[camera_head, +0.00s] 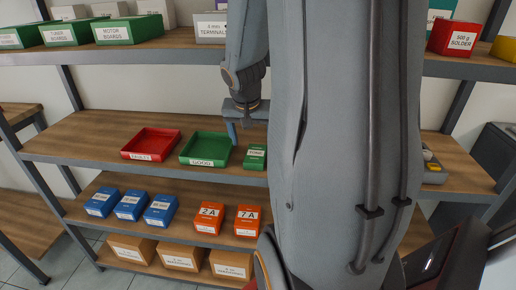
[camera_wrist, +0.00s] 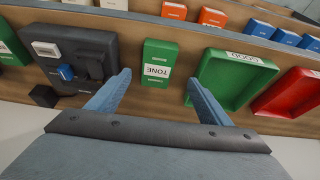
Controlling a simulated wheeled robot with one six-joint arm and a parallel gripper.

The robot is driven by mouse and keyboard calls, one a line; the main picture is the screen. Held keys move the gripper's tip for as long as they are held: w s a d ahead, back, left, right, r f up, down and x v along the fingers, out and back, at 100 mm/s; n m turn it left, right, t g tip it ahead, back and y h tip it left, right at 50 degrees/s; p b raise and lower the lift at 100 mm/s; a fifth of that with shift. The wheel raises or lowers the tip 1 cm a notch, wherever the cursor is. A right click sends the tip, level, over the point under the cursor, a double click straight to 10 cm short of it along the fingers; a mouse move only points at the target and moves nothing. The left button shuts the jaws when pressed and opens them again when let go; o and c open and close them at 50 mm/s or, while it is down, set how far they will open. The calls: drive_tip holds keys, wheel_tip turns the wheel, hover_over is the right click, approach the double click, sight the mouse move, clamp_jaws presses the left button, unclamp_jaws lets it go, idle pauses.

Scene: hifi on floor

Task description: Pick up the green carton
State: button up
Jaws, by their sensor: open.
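The green carton (camera_head: 256,157), with a white label reading TONE, stands on the middle shelf just right of the green tray. In the wrist view the carton (camera_wrist: 159,64) is ahead of my gripper (camera_wrist: 158,84), roughly centred between its two fingers. My gripper is open, and I see nothing held between the fingers. In the head view my gripper (camera_head: 236,130) hangs over the shelf near the carton and the green tray. My arm hides part of the shelf right of the carton.
A green tray (camera_wrist: 209,78) labelled GOOD lies close beside the carton, with a red tray (camera_head: 151,144) beyond it. On the carton's other side stands a dark device (camera_wrist: 80,50). The shelf above (camera_head: 170,42) overhangs. Blue and orange boxes (camera_head: 208,219) stand on the shelf below.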

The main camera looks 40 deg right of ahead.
sight(256, 153)
drive_tip(key=shift+d+r, duration=0.1)
drive_tip(key=shift+d, duration=0.35)
drive_tip(key=shift+w+d+f, duration=0.1)
drive_tip(key=shift+d+f, duration=0.05)
drive_tip(key=shift+f, duration=0.2)
drive_tip(key=shift+b+x, duration=0.5)
drive_tip(key=shift+x, duration=2.9)
drive_tip(key=shift+f+b, duration=0.2)
drive_tip(key=shift+b, duration=0.25)
drive_tip(key=shift+c, duration=0.2)
drive_tip(key=c, duration=1.2)
drive_tip(key=shift+o, duration=0.2)
drive_tip(key=shift+r+p, duration=0.25)
drive_tip(key=shift+p, duration=0.15)
